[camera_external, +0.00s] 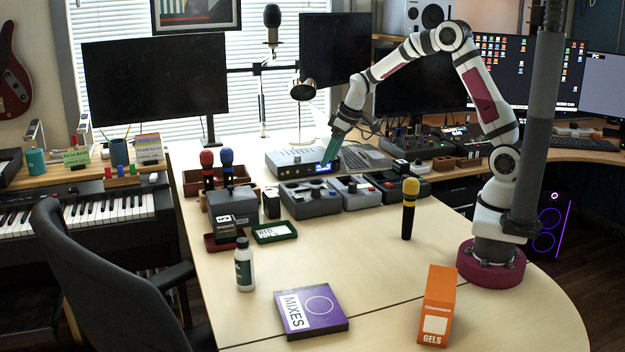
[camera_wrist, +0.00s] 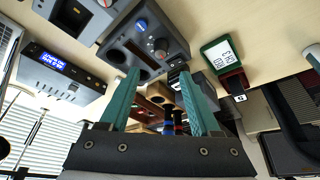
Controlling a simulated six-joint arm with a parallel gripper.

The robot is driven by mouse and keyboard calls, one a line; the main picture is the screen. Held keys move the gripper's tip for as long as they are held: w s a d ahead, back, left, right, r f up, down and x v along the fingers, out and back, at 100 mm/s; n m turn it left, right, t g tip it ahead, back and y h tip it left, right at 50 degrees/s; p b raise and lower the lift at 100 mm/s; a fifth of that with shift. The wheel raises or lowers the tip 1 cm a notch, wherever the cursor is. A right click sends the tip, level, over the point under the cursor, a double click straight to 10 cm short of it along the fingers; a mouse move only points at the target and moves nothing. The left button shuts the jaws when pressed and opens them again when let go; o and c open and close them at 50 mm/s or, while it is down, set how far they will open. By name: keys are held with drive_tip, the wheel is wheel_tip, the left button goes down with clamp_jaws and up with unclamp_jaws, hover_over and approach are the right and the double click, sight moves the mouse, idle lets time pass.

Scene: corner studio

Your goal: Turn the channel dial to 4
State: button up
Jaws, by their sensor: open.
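My gripper (camera_external: 329,156) has teal fingers and is open and empty; in the external view it points down near the silver unit's lit display. The silver unit (camera_external: 295,163) stands on the desk and also shows at the left of the wrist view (camera_wrist: 30,72), with small knobs beside its blue display (camera_wrist: 55,62). In the wrist view, a grey box (camera_wrist: 118,40) with a blue knob (camera_wrist: 141,25) and a dark dial (camera_wrist: 160,46) lies beyond the fingertips (camera_wrist: 160,74). I cannot read any channel marks or tell which knob is the channel dial.
Several grey control boxes (camera_external: 310,203) stand in front of the silver unit. Red and blue microphones (camera_external: 207,170) stand at left, a yellow one (camera_external: 409,210) at right. The desk's middle is clear.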

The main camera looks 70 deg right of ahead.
sight(316, 187)
drive_tip(key=x, duration=1)
drive_tip(key=shift+f, duration=0.15)
clamp_jaws()
